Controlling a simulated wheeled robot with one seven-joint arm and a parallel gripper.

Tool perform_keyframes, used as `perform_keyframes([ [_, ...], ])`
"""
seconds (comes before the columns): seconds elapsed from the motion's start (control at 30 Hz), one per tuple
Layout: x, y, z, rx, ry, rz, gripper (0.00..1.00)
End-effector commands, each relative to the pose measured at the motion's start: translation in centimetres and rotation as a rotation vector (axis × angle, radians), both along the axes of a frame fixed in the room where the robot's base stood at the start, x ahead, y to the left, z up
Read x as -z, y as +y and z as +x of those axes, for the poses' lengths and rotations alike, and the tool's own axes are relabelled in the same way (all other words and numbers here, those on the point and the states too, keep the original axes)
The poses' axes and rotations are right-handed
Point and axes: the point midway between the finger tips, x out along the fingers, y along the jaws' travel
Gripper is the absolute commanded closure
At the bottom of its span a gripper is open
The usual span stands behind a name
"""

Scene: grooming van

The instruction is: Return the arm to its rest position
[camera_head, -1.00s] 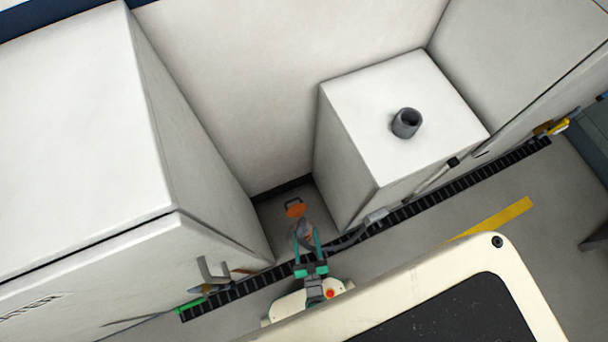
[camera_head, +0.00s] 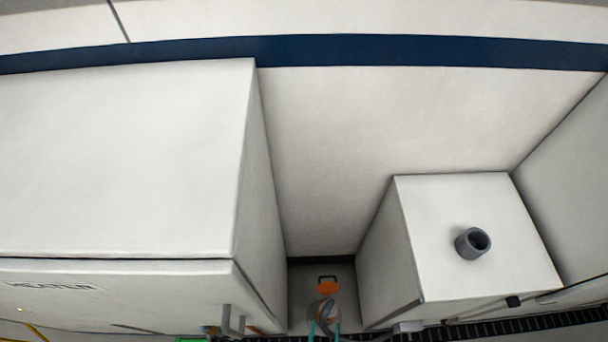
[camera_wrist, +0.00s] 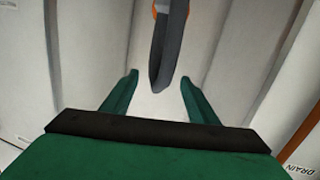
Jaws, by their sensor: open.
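My gripper (camera_head: 325,329) shows only by its teal fingertips at the bottom edge of the head view. The rest of the arm is out of that picture. In the wrist view my gripper (camera_wrist: 160,80) has its two green fingers spread apart. A dark grey curved piece (camera_wrist: 168,55) with an orange part shows beyond and between the fingertips. I cannot tell whether they touch it. In the head view an orange piece with a dark handle (camera_head: 328,288) lies in the narrow gap, just beyond the fingertips.
A large white cabinet (camera_head: 120,160) stands left of the gap. A lower white box (camera_head: 470,215) with a grey pipe stub (camera_head: 473,243) stands right. A pale wall (camera_head: 350,140) closes the back. A dark slotted rail (camera_head: 540,322) runs along the front.

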Motion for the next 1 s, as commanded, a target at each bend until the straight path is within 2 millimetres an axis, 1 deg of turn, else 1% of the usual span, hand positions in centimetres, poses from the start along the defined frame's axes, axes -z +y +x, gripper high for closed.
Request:
perform_keyframes([
  [0.03,-1.4,0.3,-0.5,-0.009,0.007,-0.002,0.46],
  [0.17,-5.1,1.2,-1.2,-0.029,0.029,-0.002,0.46],
  [0.37,-11.8,2.7,-1.9,-0.059,0.061,0.006,0.46],
  [0.57,-19.6,4.3,-2.5,-0.090,0.092,0.023,0.46],
  [0.6,-21.3,4.6,-2.5,-0.095,0.098,0.028,0.46],
  [0.67,-24.0,5.1,-2.6,-0.105,0.106,0.035,0.46],
  [0.7,-25.7,5.4,-2.7,-0.111,0.113,0.039,0.46],
  [0.77,-28.3,5.8,-2.7,-0.119,0.122,0.047,0.46],
  [0.8,-29.9,6.1,-2.7,-0.125,0.128,0.052,0.46],
  [0.9,-33.3,6.6,-2.7,-0.136,0.139,0.063,0.46],
  [1.0,-35.6,6.9,-2.7,-0.143,0.146,0.070,0.46],
])
